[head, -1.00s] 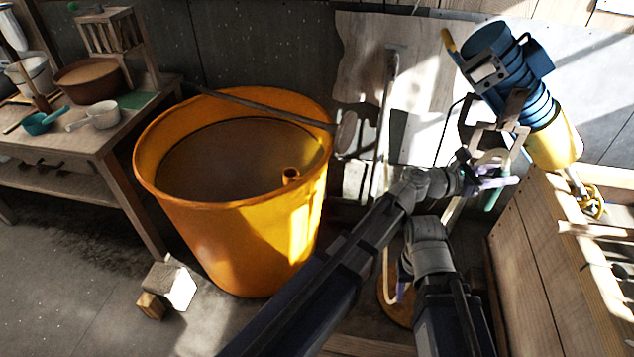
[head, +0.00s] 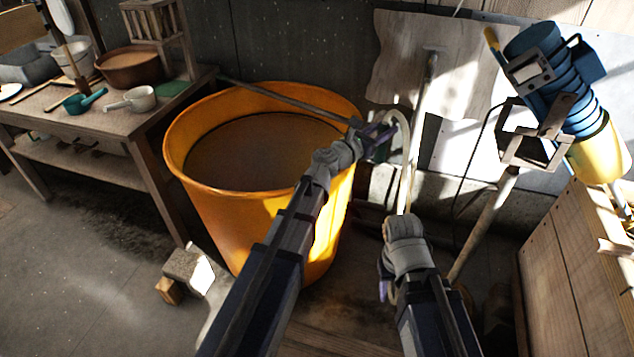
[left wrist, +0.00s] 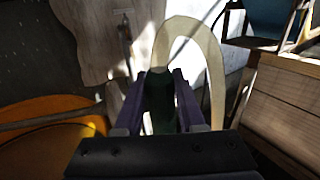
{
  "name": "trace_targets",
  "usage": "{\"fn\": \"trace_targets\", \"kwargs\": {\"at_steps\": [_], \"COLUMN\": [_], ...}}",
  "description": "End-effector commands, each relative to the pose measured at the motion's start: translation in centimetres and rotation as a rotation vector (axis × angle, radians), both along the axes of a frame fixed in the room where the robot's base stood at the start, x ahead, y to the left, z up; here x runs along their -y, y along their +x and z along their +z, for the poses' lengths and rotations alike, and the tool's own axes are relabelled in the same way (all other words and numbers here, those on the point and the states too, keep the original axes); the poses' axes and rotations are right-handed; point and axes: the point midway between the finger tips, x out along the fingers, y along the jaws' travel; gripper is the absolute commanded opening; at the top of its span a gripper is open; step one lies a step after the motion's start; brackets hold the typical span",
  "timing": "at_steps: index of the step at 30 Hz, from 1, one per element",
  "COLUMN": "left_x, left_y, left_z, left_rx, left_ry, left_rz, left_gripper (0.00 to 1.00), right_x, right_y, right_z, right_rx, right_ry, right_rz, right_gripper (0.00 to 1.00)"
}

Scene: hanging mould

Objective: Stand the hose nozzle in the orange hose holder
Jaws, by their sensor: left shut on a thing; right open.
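The hose nozzle is dark green and shows between the jaws in the left wrist view (left wrist: 160,105). My left gripper (head: 376,140) is shut on it, near the right rim of the big orange tub. A cream hose (head: 405,150) arches up from the nozzle and hangs down to the right. The hose also shows in the left wrist view (left wrist: 215,65). The small orange holder seen earlier inside the tub is hidden now, apparently behind my left wrist. My right gripper (head: 385,282) is low, near the floor, open, and partly hidden by its own wrist.
The orange tub (head: 215,215) stands at the centre, with a grey bar (head: 285,102) across its back. A wooden bench (head: 110,120) with pots stands left. A metal stand (head: 485,220), blue-and-yellow device (head: 560,90) and wooden crate (head: 560,260) are at right. Small blocks (head: 185,270) lie in front.

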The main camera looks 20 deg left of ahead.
Motion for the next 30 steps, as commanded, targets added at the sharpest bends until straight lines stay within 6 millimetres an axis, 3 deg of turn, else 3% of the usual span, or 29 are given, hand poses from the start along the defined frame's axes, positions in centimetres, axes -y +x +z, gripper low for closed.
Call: {"fn": "trace_targets", "kwargs": {"at_steps": [1,6,9,12,16,23,30], "left_x": [-3.2,-11.6,-15.2,-17.5,-19.0,-19.3,-19.2], "left_y": [0.7,1.9,2.1,2.1,2.1,2.1,2.1], "left_z": [-0.8,-1.7,-2.1,-2.3,-2.4,-2.8,-5.7], "left_rx": [0.0,0.0,0.0,0.0,-0.001,0.0,0.0], "left_ry": [0.0,0.0,0.0,0.0,-0.001,0.0,0.0], "left_rz": [0.061,0.225,0.294,0.341,0.369,0.374,0.373], "left_gripper": [0.0,0.0,0.0,0.0,0.0,0.0,0.0], "right_x": [0.0,0.0,0.0,0.0,0.0,0.0,0.0], "right_y": [0.0,0.0,0.0,0.0,0.0,0.0,0.0], "right_z": [-0.8,-1.7,-2.1,-2.3,-2.4,-2.8,-5.7], "right_rx": [0.0,0.0,0.0,0.0,0.0,0.0,0.0], "right_ry": [0.0,0.0,0.0,0.0,0.0,0.0,0.0], "right_rz": [0.0,0.0,0.0,0.0,0.0,0.0,0.0], "right_gripper": [0.5,0.5,0.5,0.5,0.5,0.5,0.5]}}
